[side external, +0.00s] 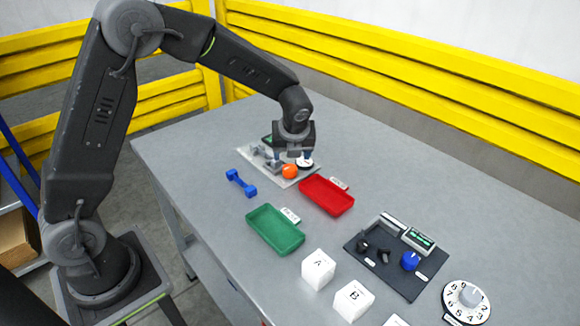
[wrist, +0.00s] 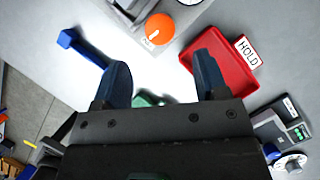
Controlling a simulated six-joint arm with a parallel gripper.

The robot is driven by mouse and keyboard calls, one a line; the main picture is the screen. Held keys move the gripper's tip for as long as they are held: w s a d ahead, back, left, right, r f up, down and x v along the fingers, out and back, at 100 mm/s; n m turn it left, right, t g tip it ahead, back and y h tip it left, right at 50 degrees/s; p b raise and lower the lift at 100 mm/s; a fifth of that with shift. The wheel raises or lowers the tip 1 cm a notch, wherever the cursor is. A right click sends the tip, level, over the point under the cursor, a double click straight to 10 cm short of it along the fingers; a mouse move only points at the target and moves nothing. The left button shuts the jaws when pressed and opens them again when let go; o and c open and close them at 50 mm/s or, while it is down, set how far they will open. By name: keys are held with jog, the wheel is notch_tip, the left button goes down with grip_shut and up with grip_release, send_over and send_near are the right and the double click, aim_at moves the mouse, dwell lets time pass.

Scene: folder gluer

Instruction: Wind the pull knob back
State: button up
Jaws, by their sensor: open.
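An orange round knob (side external: 290,171) sits on a light grey panel (side external: 305,174) at the far part of the table. In the wrist view the orange knob (wrist: 160,28) shows a white pointer mark, with a small white label beside it. I cannot tell for sure that it is the pull knob. My gripper (side external: 291,157) is open and points down over the panel, close to the orange knob. In the wrist view the knob lies ahead of my fingertips (wrist: 163,62), roughly midway between them, with nothing gripped. The gripper hides part of the panel.
A red tray (side external: 327,197) beside a HOLD label (wrist: 248,50) is close to my right finger in the wrist view. A blue dumbbell-shaped piece (side external: 241,183), green tray (side external: 275,230), white blocks (side external: 318,268), dark panel with blue knob (side external: 410,260) and numbered dial (side external: 467,300) stand nearer.

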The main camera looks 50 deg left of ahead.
aim_at(290, 168)
jog(key=x, duration=0.8)
jog(key=shift+s, duration=0.1)
jog(key=shift+r, duration=0.1)
jog(key=c, duration=0.9)
